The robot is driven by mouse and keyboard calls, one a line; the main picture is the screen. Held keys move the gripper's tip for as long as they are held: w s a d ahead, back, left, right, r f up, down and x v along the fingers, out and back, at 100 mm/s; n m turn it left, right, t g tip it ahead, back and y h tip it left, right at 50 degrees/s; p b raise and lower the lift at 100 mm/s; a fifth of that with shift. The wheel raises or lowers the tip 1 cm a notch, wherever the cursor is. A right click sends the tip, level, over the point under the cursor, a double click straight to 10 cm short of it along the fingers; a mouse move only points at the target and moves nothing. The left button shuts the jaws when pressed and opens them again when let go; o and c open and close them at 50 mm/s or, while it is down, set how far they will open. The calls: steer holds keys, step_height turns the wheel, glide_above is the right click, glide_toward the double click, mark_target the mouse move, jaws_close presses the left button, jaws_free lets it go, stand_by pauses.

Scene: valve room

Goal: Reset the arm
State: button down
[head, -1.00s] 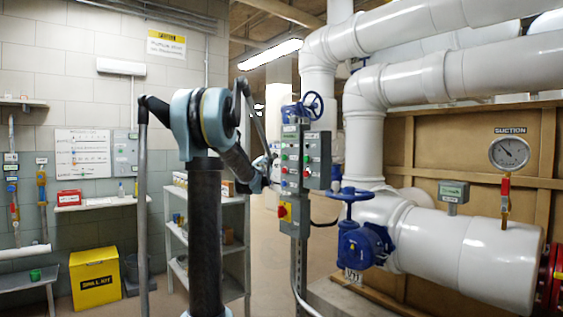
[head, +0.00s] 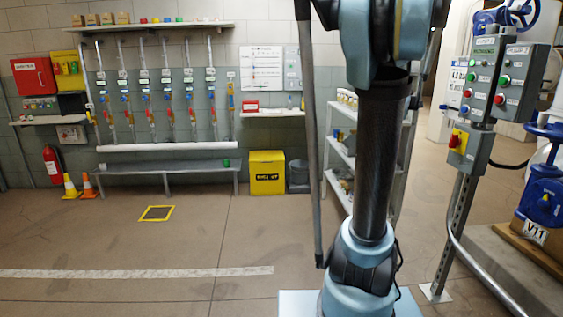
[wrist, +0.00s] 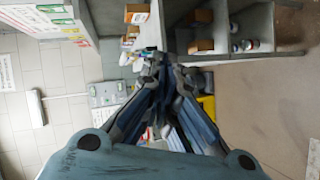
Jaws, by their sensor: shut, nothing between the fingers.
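My gripper (wrist: 160,62) shows in the wrist view, with its two blue and grey fingers closed together at the tips and nothing between them. It touches nothing that I can see. Beyond its tips in that view are the shelf unit's boxes, and the wrist picture is turned on its side. In the head view my arm rises through the right of centre, and its end runs out of the top of the picture, so the gripper does not show there.
A grey shelf unit (head: 345,148) stands behind my arm. A control post with button boxes (head: 482,88) and a blue valve (head: 543,190) are at the right. A yellow spill bin (head: 267,174) and a low bench (head: 165,166) line the back wall. The left floor is mostly clear.

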steer(key=s+a+f+m+g+y, duration=0.5)
steer(key=s+a+f, duration=1)
steer(key=s+a, duration=0.25)
steer(key=s+a+f+m+g, duration=0.3)
steer(key=s+f, duration=0.4)
steer(key=s, duration=0.3)
steer(key=s+a+f+m+g, duration=0.3)
steer(key=s+a+f, duration=0.2)
steer(key=s, duration=0.5)
step_height(320, 180, down, 2)
steer(key=shift+s+a+f+y, duration=0.15)
steer(key=shift+f+y, duration=0.05)
steer(key=shift+y, duration=0.2)
steer(key=shift+w+f, duration=0.2)
steer(key=shift+w, duration=0.3)
